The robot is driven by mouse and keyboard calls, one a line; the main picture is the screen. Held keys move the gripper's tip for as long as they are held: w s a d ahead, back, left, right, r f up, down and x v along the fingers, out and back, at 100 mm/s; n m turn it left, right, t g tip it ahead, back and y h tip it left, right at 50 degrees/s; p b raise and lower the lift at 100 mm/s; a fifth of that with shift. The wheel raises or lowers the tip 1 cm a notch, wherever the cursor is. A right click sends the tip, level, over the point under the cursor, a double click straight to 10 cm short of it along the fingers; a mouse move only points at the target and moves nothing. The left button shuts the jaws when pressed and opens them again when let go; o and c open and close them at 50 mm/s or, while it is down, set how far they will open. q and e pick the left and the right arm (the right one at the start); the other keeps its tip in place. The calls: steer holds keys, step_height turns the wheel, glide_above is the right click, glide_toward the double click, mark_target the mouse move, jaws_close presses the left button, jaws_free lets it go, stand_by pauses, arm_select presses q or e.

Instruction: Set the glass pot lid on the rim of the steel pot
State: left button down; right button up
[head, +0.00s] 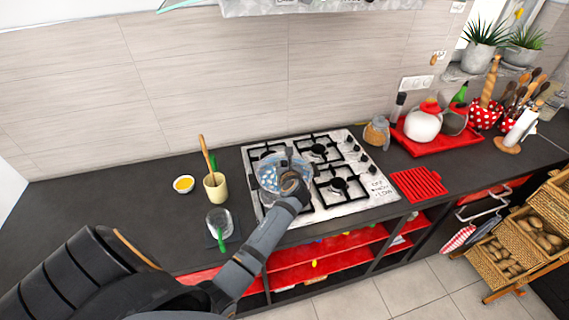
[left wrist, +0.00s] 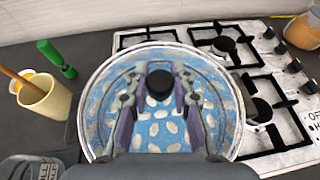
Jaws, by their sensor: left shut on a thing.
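The round glass pot lid (left wrist: 120,75) is clear, with a dark knob (left wrist: 159,84) at its middle. My left gripper (left wrist: 158,95) is shut on this knob, and in the head view the left gripper (head: 290,180) is over the left part of the hob. The steel pot (left wrist: 84,118) shows around and through the lid, with a blue, white-spotted surface seen through the glass. In the head view the pot and lid (head: 268,172) overlap, partly hidden by my gripper. I cannot tell whether the lid touches the rim. My right gripper is not in view.
The gas hob (head: 372,188) has several black burner grates. To its left stand a cream cup (head: 216,187) with utensils, a small yellow-filled bowl (head: 183,184) and a glass dish (head: 219,222). A red grid (head: 418,184) lies to the right. The counter's left end is clear.

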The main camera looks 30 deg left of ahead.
arm_select(q)
steer(key=shift+f, duration=0.2)
steer(key=c, duration=1.1)
jaws_free()
steer(key=shift+o, duration=0.2)
steer(key=shift+s+f, duration=0.1)
steer(key=v, duration=0.7)
steer(key=shift+s+d+r, duration=0.2)
steer(key=shift+d+r, duration=0.05)
steer(key=shift+r, duration=0.05)
steer(key=shift+w+a, duration=0.1)
steer(key=shift+f, duration=0.1)
